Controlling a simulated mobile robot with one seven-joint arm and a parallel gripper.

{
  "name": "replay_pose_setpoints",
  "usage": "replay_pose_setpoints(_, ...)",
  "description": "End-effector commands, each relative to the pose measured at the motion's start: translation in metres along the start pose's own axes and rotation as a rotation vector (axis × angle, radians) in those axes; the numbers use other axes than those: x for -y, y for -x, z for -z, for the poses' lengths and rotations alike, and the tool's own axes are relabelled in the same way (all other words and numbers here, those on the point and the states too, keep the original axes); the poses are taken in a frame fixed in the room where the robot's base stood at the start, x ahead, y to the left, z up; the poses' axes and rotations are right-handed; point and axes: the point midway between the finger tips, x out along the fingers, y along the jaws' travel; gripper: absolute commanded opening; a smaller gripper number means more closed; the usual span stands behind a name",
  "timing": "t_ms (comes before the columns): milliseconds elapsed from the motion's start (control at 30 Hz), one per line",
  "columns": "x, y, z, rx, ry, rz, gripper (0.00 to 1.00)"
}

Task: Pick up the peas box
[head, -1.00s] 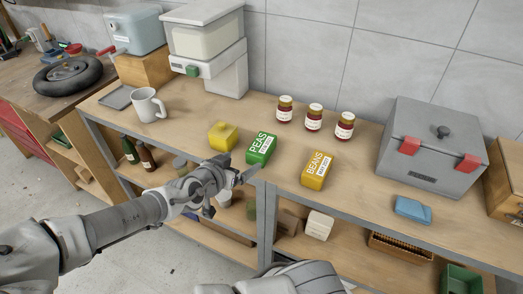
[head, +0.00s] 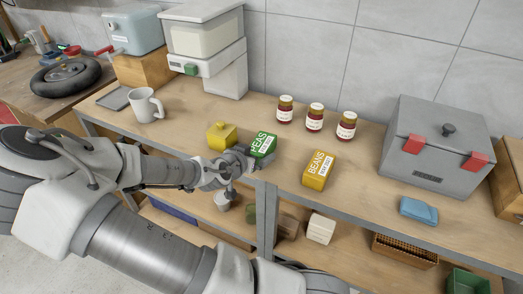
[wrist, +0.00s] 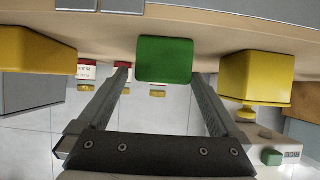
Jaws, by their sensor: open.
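The green peas box (head: 263,144) stands on the wooden worktop between a yellow lidded container and the yellow beans box. My gripper (head: 246,158) is at its near left side in the head view and hides its lower part. In the wrist view, which shows the scene upside down, the green face of the peas box (wrist: 165,60) lies between the two finger ends of my gripper (wrist: 160,80). The fingers are open, with a gap visible on each side of the box. I cannot tell how deep the box sits between them.
The yellow lidded container (head: 222,136) is close on the left. The beans box (head: 319,170) is to the right, with bare worktop between. Several jars (head: 315,117) stand behind. A white mug (head: 146,105) and grey case (head: 436,145) are farther off.

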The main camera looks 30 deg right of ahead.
Motion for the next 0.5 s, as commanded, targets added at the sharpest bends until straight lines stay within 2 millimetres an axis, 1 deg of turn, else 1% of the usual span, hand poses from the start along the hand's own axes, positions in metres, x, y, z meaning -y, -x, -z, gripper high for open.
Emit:
replay_pose_setpoints(167,0.001,-0.011,0.001,-0.001,0.001,0.0,1.0)
replay_pose_setpoints(400,0.004,-0.042,0.003,0.0,0.001,-0.002,1.0)
replay_pose_setpoints(500,0.004,-0.05,0.004,0.0,0.001,-0.002,1.0)
